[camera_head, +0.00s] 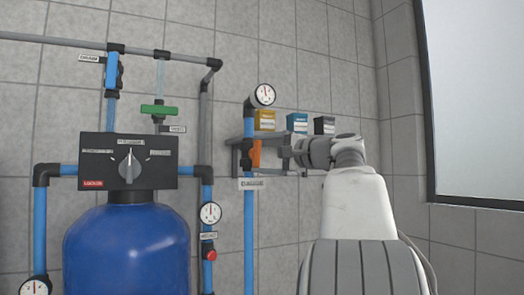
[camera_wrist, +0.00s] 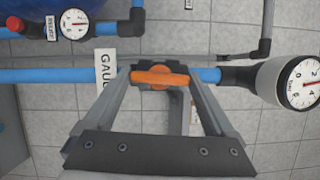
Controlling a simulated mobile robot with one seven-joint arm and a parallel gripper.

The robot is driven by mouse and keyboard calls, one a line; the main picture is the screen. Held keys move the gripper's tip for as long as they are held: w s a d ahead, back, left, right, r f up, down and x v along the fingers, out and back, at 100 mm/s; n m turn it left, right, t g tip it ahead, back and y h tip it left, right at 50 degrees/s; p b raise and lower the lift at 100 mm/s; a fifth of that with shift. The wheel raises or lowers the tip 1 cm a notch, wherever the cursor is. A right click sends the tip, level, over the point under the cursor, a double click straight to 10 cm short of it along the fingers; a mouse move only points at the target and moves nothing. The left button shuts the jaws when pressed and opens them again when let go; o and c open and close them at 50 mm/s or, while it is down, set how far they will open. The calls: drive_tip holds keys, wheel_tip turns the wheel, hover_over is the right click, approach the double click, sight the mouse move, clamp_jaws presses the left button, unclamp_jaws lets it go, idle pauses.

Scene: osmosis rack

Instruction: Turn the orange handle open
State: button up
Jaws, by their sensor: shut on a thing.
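The orange handle (camera_head: 256,154) sits on a vertical blue pipe (camera_head: 250,222) right of the blue tank. In the wrist view the orange handle (camera_wrist: 160,78) lies between my two fingertips, roughly in line with the blue pipe (camera_wrist: 50,76). My gripper (camera_wrist: 158,74) is shut on the handle, one finger at each end of it. In the head view my gripper (camera_head: 272,152) reaches the handle from the right, and my wrist hides part of the fingers. A label (camera_wrist: 105,70) is partly hidden by the left finger.
A pressure gauge (camera_head: 263,95) sits above the handle; it also shows in the wrist view (camera_wrist: 300,82). The blue tank (camera_head: 127,250), a green handle (camera_head: 158,110) and another gauge (camera_head: 210,213) are left.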

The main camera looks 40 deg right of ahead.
drive_tip(key=shift+n, duration=0.5)
drive_tip(key=o, duration=1.1)
drive_tip(key=shift+c, duration=0.2)
drive_tip(key=s+d, duration=0.2)
drive_tip(key=s, duration=1.5)
drive_tip(key=shift+d, duration=0.35)
drive_tip(key=shift+s+r, duration=0.1)
drive_tip(key=shift+r, duration=0.05)
